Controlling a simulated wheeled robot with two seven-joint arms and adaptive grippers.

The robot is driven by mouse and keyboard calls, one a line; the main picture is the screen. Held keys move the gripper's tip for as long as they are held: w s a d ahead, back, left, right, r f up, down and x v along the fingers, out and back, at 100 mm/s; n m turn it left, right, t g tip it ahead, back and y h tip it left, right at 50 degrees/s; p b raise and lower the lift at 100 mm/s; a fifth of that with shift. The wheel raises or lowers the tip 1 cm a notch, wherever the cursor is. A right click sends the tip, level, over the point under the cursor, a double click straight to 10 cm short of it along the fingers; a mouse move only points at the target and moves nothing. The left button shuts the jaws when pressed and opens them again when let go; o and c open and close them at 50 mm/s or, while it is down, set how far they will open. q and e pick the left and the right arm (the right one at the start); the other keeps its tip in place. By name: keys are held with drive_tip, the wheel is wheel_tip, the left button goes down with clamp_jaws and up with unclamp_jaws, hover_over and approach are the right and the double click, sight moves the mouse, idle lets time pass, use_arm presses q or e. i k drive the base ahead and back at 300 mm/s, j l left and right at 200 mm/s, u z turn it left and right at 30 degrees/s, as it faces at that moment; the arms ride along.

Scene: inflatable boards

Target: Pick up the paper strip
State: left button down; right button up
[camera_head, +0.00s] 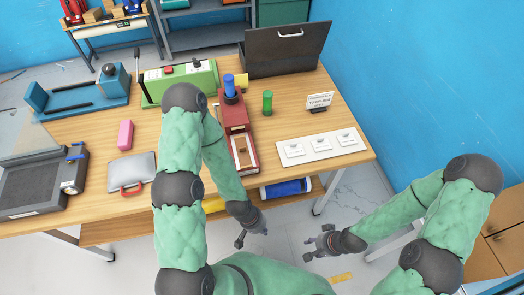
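A flat white strip (301,155) with three small marked squares lies near the right front edge of the wooden table; it may be the paper strip, but I cannot tell for sure. My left gripper (252,236) hangs in front of the table's front edge, left of the white strip and apart from it. Its fingers look spread and hold nothing visible. My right gripper (311,248) is over the floor in front of the table, nearer to me than the strip. Its fingers also look spread and empty.
On the wooden table (99,205) are a red press-like device (236,117), green cylinder (267,102), small sign (319,101), dark open case (287,50), pink block (125,134) and grey case (133,169). A blue roll (286,188) lies on the lower shelf. A blue wall (430,80) bounds the right.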

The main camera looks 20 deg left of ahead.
sight(244, 157)
drive_tip(key=l+u, duration=0.2)
drive_tip(key=u, duration=0.15)
drive_tip(key=l+u, duration=0.25)
drive_tip(key=u, duration=0.15)
drive_tip(key=l+u, duration=0.35)
drive_tip(key=i+j, duration=0.05)
drive_tip(key=j, duration=0.05)
